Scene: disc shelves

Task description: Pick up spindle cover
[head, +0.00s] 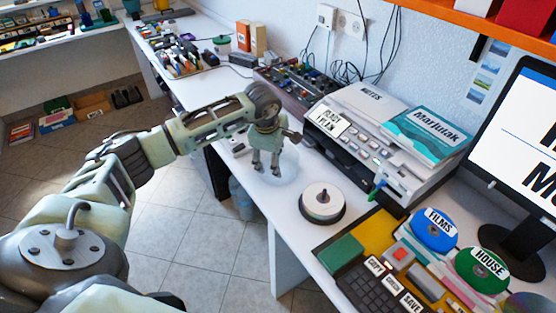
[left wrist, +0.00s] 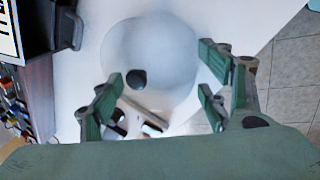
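The spindle cover, a clear, faint dome, stands on the white desk below my left gripper (head: 265,170) in the head view; its pale outline (head: 288,168) is hard to make out. In the left wrist view the cover (left wrist: 155,52) is a large round translucent shape with a dark round knob (left wrist: 135,79). The left gripper's green-padded fingers (left wrist: 163,78) are spread apart with the cover between and beyond them. Contact cannot be told. A disc spindle (head: 322,201) with a white disc stack on a black base stands to the right. My right gripper is not in view.
A grey disc machine (head: 365,140) stands behind the cover, with a book (head: 428,137) on top. Blue (head: 434,230) and green (head: 482,268) discs and a keypad (head: 375,288) are at front right. The desk edge and floor lie to the left.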

